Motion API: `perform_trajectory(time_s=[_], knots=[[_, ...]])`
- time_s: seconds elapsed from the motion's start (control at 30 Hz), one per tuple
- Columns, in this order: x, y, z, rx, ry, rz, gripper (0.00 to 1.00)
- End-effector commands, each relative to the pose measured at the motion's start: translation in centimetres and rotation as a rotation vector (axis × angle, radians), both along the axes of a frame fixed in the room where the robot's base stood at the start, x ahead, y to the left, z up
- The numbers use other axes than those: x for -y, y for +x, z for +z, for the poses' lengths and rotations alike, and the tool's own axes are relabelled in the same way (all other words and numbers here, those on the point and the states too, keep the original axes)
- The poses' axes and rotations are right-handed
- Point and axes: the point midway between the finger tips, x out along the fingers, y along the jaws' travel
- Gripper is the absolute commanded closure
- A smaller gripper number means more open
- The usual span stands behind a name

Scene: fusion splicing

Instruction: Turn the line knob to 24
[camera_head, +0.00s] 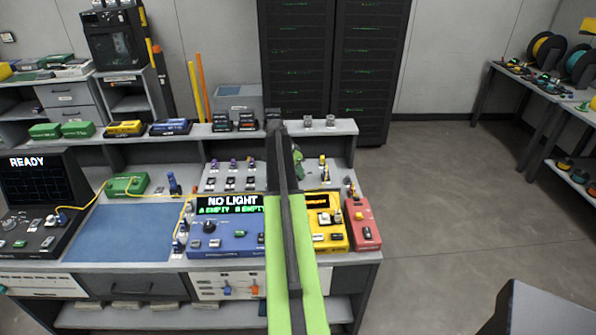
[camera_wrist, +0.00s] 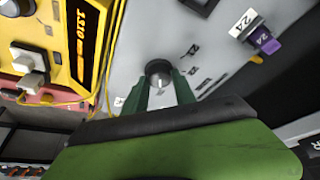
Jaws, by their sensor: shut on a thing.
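In the wrist view, a round dark knob (camera_wrist: 159,72) with a pale pointer line stands on a light grey panel (camera_wrist: 140,35). Small labels sit around the knob, too blurred or small to read. The pointer line runs toward the bottom of the picture, toward my gripper. My gripper (camera_wrist: 160,84) has its two dark green fingers on either side of the knob, shut on it. In the head view, my green and black arm reaches over the bench to the back panel and hides the knob and fingertips.
A yellow meter (camera_head: 325,222) and red box (camera_head: 362,224) stand right of my arm, and a blue meter (camera_head: 227,238) reading "NO LIGHT" stands left. A blue mat (camera_head: 125,232) is clear.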

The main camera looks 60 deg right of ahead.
Motion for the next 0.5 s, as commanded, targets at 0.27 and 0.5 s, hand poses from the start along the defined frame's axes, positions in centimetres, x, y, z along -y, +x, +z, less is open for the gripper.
perform_trajectory(time_s=[0.27, 0.5], knots=[[-0.34, 0.31, -0.12, 0.004, 0.008, -0.036, 1.00], [-0.33, 0.31, -0.11, 0.005, 0.008, -0.038, 1.00]])
